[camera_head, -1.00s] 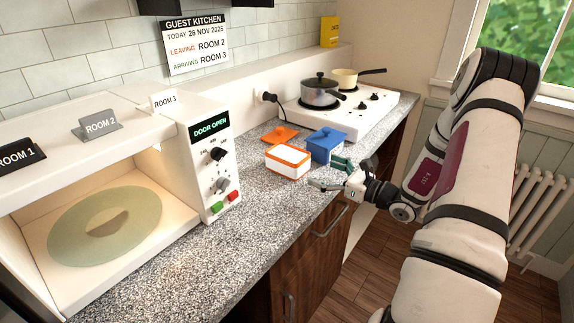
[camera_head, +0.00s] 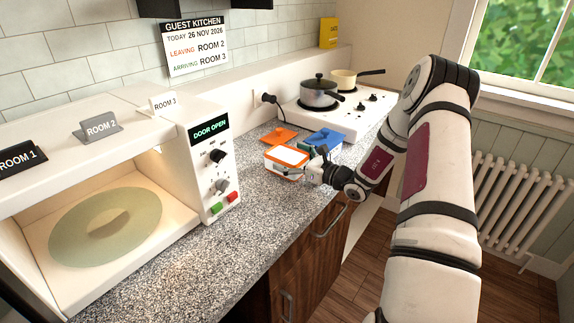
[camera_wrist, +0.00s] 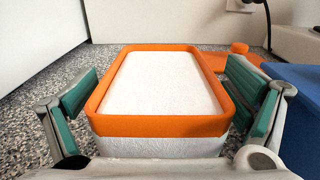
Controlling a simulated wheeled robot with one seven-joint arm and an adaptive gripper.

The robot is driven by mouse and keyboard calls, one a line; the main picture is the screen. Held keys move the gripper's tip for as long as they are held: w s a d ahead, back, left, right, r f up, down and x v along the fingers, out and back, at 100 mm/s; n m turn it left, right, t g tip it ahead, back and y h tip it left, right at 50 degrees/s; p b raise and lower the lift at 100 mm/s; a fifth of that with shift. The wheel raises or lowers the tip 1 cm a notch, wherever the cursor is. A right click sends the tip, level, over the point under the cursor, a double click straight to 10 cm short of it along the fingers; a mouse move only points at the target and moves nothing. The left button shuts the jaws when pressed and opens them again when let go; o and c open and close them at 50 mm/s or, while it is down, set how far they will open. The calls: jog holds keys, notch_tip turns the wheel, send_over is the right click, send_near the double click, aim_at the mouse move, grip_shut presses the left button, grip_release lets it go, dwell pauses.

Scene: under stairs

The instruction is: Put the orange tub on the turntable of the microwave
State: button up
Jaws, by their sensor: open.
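The orange tub (camera_head: 284,158), white-sided with an orange rim, stands on the granite counter right of the microwave. White contents fill it nearly to the rim. In the wrist view the tub (camera_wrist: 160,128) lies between the two green-padded fingers of my gripper (camera_wrist: 160,108), with gaps on both sides. My gripper (camera_head: 297,161) is open around the tub in the head view. The microwave (camera_head: 190,165) stands open at the left, its display reading DOOR OPEN. Its round turntable (camera_head: 75,235) carries nothing but a darker patch in its middle.
A blue tub (camera_head: 327,139) stands just right of the orange tub, close to my gripper. An orange lid (camera_head: 279,136) lies behind it. A white hob (camera_head: 340,118) with two pans is farther back. The counter (camera_head: 225,235) in front of the microwave is clear.

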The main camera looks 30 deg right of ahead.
jog(key=c, duration=1.6)
jog(key=shift+r, duration=0.2)
jog(key=shift+c, duration=0.2)
jog(key=shift+r, duration=1.6)
jog(key=r+v, duration=0.1)
jog(key=v, duration=1.4)
jog(key=shift+s+r+b, duration=0.25)
jog(key=shift+s+b, duration=0.05)
jog(key=shift+s, duration=0.1)
jog(key=shift+d, duration=0.1)
